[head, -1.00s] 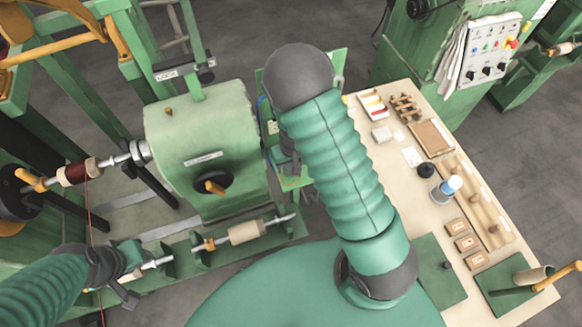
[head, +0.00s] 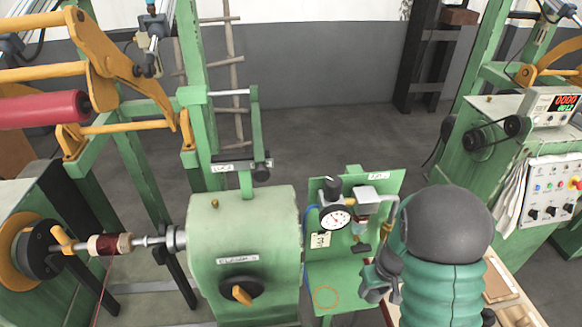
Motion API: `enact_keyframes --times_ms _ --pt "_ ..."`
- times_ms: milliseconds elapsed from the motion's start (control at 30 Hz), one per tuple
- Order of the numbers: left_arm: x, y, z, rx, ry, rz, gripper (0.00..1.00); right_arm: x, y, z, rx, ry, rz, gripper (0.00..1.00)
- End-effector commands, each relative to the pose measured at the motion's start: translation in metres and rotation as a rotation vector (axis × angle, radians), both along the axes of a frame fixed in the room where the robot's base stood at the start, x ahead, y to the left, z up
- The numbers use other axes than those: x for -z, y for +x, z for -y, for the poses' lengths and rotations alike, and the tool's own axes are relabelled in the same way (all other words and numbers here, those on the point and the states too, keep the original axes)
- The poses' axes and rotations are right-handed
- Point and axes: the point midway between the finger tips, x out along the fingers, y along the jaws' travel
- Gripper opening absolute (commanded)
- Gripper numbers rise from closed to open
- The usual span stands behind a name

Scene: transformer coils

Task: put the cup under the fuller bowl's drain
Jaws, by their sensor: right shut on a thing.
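My right gripper (head: 373,288) is in front of the right part of a green panel (head: 345,268), low and close to its shelf. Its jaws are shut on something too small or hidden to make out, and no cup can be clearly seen. A small clear bowl (head: 359,228) hangs under a grey block (head: 370,195) on the panel, with a dark piece below it. Any second bowl is hidden, perhaps behind my right arm, so I cannot compare fill levels. An orange ring (head: 326,296) is marked on the green shelf (head: 335,308), left of the gripper. My left gripper is out of view.
A round dial gauge (head: 336,217) sticks out from the panel's left part. A large green machine housing (head: 245,250) with an orange-handled knob stands close on the left. The wooden table (head: 505,290) at lower right is mostly hidden by my right arm.

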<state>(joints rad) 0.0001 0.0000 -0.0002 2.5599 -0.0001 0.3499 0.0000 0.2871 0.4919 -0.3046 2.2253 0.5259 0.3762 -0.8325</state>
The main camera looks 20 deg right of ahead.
Motion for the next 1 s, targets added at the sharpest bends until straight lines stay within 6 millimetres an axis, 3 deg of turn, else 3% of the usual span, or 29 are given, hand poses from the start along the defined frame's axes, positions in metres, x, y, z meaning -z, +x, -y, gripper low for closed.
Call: enact_keyframes --times_ms 200,300,400,533,1000 --pt "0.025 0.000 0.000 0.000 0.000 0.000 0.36 0.002 0.043 -0.091 -0.118 0.007 0.002 0.12" --pt "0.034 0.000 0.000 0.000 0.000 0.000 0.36 -0.001 0.052 -0.138 -0.166 0.004 0.001 0.12" --pt "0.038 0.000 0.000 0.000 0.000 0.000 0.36 -0.004 0.055 -0.167 -0.192 0.000 0.002 0.12" --pt "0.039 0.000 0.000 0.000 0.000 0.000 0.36 -0.007 0.055 -0.183 -0.202 -0.002 0.001 0.12" --pt "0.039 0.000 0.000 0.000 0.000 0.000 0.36 -0.008 0.056 -0.184 -0.200 -0.002 0.001 0.12"
